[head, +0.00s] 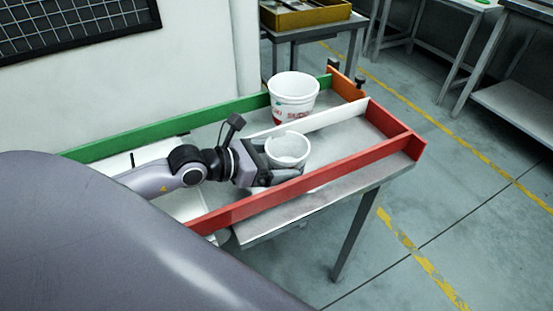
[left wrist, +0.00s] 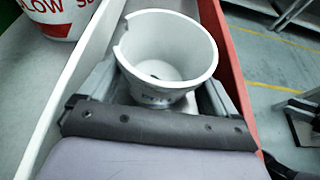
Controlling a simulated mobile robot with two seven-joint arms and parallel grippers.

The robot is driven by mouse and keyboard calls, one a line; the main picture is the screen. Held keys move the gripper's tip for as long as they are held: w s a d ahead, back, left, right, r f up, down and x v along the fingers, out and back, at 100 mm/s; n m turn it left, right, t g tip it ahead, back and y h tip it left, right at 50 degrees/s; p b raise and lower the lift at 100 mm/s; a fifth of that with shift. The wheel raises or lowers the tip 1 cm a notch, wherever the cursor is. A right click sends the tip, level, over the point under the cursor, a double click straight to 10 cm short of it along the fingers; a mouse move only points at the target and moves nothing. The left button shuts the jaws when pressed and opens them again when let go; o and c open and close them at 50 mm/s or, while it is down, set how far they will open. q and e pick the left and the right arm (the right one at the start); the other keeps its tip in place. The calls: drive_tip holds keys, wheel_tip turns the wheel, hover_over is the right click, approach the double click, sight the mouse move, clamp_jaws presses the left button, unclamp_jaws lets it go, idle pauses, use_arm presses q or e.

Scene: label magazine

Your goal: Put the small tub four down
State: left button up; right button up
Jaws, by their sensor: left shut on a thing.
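The small tub (head: 288,149) is white, open at the top and upright. It is in the front lane of the table, between the white divider and the red rail. My left gripper (head: 278,172) is shut on the small tub from the left side. In the left wrist view the tub (left wrist: 168,50) stands between the two fingers and looks empty inside, with a notch in its rim. I cannot tell whether its base touches the table. My right gripper is not in view.
A larger white tub with red lettering (head: 293,97) stands in the back lane, behind the white divider (head: 322,118). A red rail (head: 300,186) runs along the front and a green rail (head: 215,117) along the back. The lane's right end (head: 360,138) is clear.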

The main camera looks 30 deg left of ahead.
use_arm(q)
drive_tip(key=shift+f, duration=0.1)
drive_tip(key=shift+f, duration=0.15)
drive_tip(key=o, duration=0.7)
drive_tip(key=shift+r, duration=0.3)
drive_tip(key=shift+v, duration=3.2)
drive_tip(key=shift+p+v, duration=0.7)
drive_tip(key=shift+v, duration=1.5)
drive_tip(key=shift+s+a+r, duration=0.2)
drive_tip(key=shift+s+a, duration=0.1)
drive_tip(key=shift+s, duration=0.15)
